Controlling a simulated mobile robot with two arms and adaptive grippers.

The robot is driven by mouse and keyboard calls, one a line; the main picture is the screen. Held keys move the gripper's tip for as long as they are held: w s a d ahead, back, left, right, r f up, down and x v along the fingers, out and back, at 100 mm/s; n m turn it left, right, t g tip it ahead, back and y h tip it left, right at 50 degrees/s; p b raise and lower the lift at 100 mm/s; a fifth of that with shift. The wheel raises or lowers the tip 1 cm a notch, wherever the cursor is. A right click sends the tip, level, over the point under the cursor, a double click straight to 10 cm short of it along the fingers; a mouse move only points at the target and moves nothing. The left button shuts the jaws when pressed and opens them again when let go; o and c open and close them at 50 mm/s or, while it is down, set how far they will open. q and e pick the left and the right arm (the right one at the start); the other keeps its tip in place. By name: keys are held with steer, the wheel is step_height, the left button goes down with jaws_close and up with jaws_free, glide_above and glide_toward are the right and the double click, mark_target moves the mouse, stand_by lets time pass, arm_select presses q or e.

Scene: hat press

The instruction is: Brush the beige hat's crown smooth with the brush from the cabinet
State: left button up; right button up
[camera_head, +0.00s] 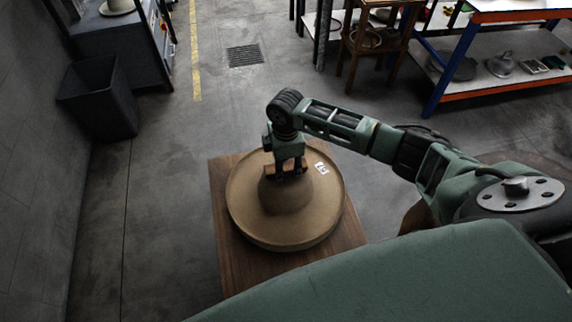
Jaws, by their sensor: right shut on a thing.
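The beige hat (285,227) sits brim-flat on a small wooden stand, with its rounded crown (288,198) upward. My right gripper (286,172) points down over the crown, shut on the brush (272,173). The brush is a small brown block at the top of the crown. It looks to be touching the crown or just above it; I cannot tell which. A small white tag (321,168) lies on the brim, right of the gripper. My left gripper is not in view.
The wooden stand (232,264) has open floor to its left and behind. A dark bin (98,97) stands by the left wall. A wooden chair (378,45) and a blue-and-orange workbench (488,82) stand at the back right. A floor grate (245,56) lies behind.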

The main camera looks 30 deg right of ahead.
steer(key=shift+f, duration=0.25)
steer(key=shift+a, duration=0.1)
steer(key=shift+w+a, duration=0.15)
steer(key=shift+a, duration=0.35)
steer(key=shift+w+a, duration=0.15)
steer(key=shift+a, duration=0.35)
steer(key=shift+d, duration=0.2)
steer(key=shift+s+d+r+p, duration=0.1)
steer(key=shift+s+d+p, duration=0.1)
steer(key=shift+d+p, duration=0.25)
steer(key=shift+s+d+p, duration=0.15)
steer(key=shift+d+p, duration=0.05)
steer(key=shift+d, duration=0.3)
steer(key=shift+s+d+p, duration=0.15)
steer(key=shift+d+p, duration=0.05)
steer(key=shift+d, duration=0.35)
steer(key=shift+s+d+p, duration=0.15)
steer(key=shift+d, duration=0.35)
steer(key=shift+a, duration=0.1)
steer(key=shift+w+a, duration=0.3)
steer(key=shift+a, duration=0.8)
steer(key=shift+w+a, duration=0.25)
steer(key=shift+a, duration=0.8)
